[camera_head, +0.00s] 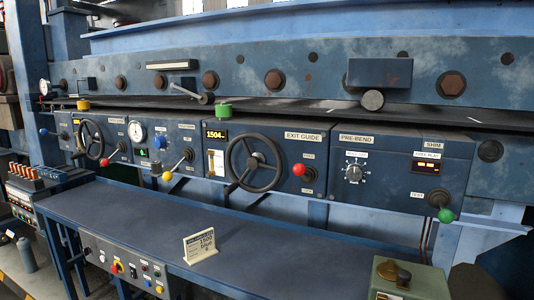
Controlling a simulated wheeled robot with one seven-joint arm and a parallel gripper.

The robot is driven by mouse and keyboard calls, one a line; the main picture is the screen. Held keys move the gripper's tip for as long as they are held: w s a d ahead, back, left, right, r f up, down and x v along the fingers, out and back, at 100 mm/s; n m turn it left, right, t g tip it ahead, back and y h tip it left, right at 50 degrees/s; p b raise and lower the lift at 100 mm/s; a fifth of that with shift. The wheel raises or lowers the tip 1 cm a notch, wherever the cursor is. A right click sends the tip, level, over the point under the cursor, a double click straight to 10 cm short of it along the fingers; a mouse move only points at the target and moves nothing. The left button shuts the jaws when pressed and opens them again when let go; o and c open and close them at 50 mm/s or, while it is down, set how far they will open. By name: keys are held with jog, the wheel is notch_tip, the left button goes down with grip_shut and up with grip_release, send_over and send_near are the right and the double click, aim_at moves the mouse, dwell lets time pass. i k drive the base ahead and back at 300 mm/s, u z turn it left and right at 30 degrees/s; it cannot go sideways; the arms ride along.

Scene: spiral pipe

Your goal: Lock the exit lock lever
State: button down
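The knob points left and slightly up from the pivot. My gripper is not in view.
A green box (410,281) stands front right. Other levers have yellow (167,176), red (104,162) and green (446,215) knobs. A PRE-BEND panel (370,180) lies right.

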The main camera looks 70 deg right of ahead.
aim_at(299, 169)
jog(key=k, duration=0.65)
jog(key=z, duration=0.75)
jog(key=i, duration=0.5)
